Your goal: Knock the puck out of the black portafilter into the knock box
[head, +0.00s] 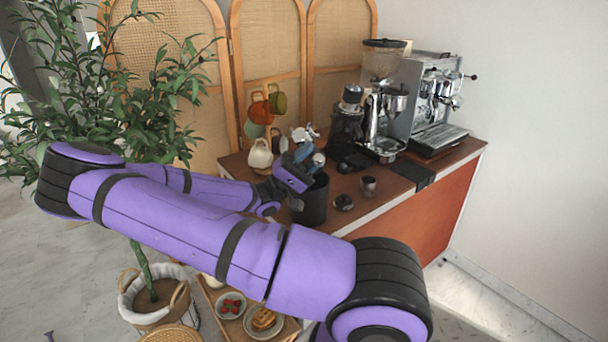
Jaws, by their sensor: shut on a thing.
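The knock box (314,203) is a dark, open-topped cylinder standing on the counter near its front left edge. My gripper (305,160) is at the end of my purple arm, just above and behind the knock box's rim. It is shut on the portafilter, of which a small round metal part (319,159) seems to show beside the fingers. The portafilter's handle is mostly hidden by the gripper, and I cannot tell which way the basket faces. The puck is not visible from here.
A small metal cup (368,186) and a dark round piece (343,202) stand right of the knock box. The grinder (382,105) and espresso machine (432,98) stand behind. A mug tree with colored mugs (260,112) is at the left. A black mat (413,174) lies at the right.

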